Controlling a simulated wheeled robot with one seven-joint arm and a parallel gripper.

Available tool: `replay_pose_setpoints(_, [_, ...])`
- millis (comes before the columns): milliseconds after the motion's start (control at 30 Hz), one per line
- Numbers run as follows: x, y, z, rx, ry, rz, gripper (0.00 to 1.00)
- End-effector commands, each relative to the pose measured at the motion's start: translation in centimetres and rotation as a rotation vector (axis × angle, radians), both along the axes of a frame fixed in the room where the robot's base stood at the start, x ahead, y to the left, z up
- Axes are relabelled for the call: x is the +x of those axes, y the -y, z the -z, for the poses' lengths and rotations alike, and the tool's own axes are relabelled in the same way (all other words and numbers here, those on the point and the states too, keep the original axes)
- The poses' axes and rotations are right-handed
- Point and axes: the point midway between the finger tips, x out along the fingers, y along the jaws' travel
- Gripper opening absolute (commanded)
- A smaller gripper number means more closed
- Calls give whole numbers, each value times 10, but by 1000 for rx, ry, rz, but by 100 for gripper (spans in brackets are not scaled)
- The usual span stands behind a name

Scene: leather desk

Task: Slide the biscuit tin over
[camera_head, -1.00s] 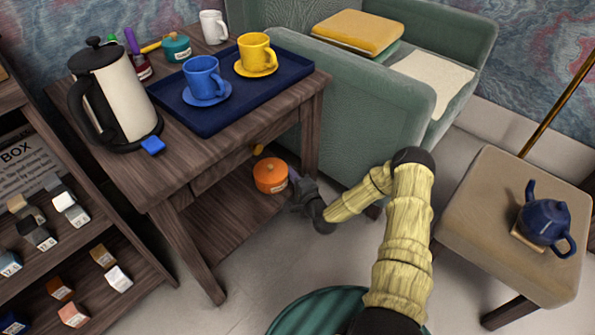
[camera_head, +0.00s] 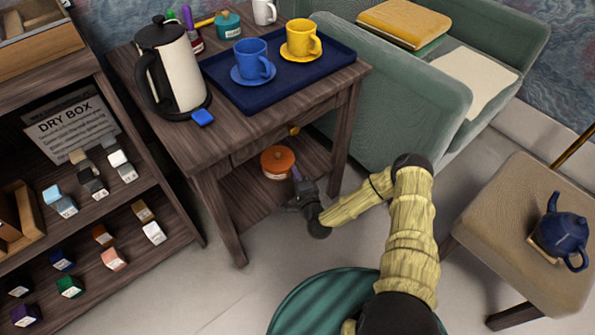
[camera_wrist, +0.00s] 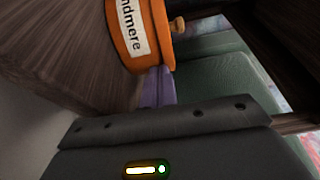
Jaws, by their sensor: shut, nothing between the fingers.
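The orange lidded tin (camera_head: 277,163), which I take to be the biscuit tin, stands upright on the low shelf under the wooden table. In the wrist view the orange tin (camera_wrist: 125,55) fills the top middle, with a white label partly reading "ndmere". My gripper (camera_head: 297,175) is at the tin's right side, low under the table edge. Its purple fingers (camera_wrist: 158,88) are shut and empty, right up against the tin's side; the exact contact is hard to see.
A table leg (camera_head: 342,135) stands right of the tin, and another leg (camera_head: 222,220) stands in front left. The low shelf (camera_head: 240,200) is bare left of the tin. Above, the table holds a kettle (camera_head: 178,70) and a blue tray (camera_head: 245,95) with cups.

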Motion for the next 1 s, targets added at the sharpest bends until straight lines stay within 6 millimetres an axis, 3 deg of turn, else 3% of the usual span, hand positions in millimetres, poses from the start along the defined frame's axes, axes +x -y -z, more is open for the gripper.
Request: replay_pose_setpoints(1000, [0,-1,0,0,0,-3,0])
